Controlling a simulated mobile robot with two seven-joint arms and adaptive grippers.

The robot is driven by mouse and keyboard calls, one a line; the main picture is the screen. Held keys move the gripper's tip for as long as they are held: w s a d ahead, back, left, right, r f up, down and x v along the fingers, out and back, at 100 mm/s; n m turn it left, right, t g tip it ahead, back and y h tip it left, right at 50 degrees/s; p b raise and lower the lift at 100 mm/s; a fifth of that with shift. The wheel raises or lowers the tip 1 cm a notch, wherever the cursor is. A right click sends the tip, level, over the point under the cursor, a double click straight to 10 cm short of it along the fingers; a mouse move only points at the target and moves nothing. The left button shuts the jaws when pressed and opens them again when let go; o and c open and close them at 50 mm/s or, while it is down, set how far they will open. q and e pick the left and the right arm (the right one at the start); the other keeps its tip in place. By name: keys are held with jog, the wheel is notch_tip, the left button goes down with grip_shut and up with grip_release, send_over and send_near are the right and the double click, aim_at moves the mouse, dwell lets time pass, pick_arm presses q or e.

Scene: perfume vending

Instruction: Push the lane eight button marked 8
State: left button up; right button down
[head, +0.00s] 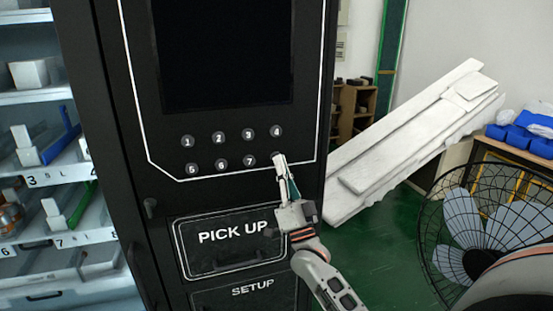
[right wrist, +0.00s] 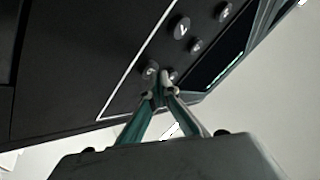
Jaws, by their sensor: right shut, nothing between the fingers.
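The black vending machine panel (head: 230,172) carries two rows of round grey buttons. Buttons 1 to 4 are in the upper row, with button 4 (head: 276,131) at its right end. Button 7 (head: 249,161) is in the lower row. The place to its right, where button 8 belongs, is mostly covered by my right gripper's fingertips (head: 280,160). The right gripper is shut and empty, its tips pointing up at the panel. In the right wrist view the fingertips (right wrist: 162,78) are right by the buttons; whether they touch one I cannot tell. My left gripper is not in view.
The PICK UP flap (head: 232,240) is below the buttons, and a dark screen (head: 222,55) is above. Lit shelves (head: 40,180) are at the left. A stack of white boards (head: 410,140) leans at the right, with a black fan (head: 485,220) in front.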

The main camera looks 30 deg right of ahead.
jog(key=shift+w+d, duration=0.1)
jog(key=shift+w, duration=0.25)
dwell(0.7)
jog(key=shift+s, duration=0.15)
dwell(0.3)
jog(key=shift+s+a+p, duration=0.2)
jog(key=shift+s+p, duration=0.2)
jog(key=shift+s, duration=0.25)
jog(key=shift+s, duration=0.1)
jog(key=s+p, duration=0.1)
jog(key=s, duration=0.1)
jog(key=s+a+p, duration=0.1)
jog(key=s, duration=0.1)
jog(key=shift+s+a, duration=0.1)
jog(key=shift+s, duration=0.25)
dwell(0.6)
